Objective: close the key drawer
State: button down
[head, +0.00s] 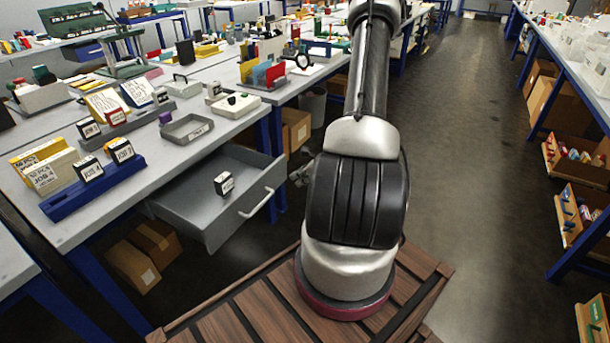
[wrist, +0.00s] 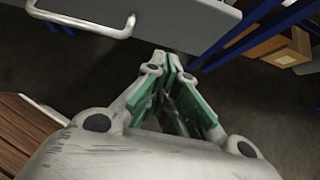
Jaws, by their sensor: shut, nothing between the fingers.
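A grey drawer (head: 190,212) stands pulled out from under the left workbench in the head view, with a pale bar handle (head: 257,203) on its front. A small black-and-white labelled block (head: 224,183) stands inside it. In the wrist view the drawer front (wrist: 185,22) crosses the top and its handle (wrist: 85,27) is at upper left. My gripper (wrist: 172,62) is shut and empty, its green-padded fingers together just below the drawer front in the picture. I cannot tell whether they touch it. In the head view my arm mostly hides the gripper.
The workbench (head: 170,158) carries trays and labelled blocks. A blue bench leg (head: 272,150) stands beside the drawer. Cardboard boxes (head: 143,252) lie under the bench; others (wrist: 275,47) show at upper right in the wrist view. The aisle floor (head: 470,170) is clear.

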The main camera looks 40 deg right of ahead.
aim_at(274, 182)
jog(key=w+f, duration=0.1)
jog(key=w, duration=0.1)
jog(key=w+a, duration=0.1)
jog(key=w, duration=0.1)
jog(key=w+a+f, duration=0.1)
jog(key=w, duration=0.1)
jog(key=shift+w+a+f, duration=0.15)
jog(key=shift+w+f, duration=0.05)
jog(key=shift+f, duration=0.15)
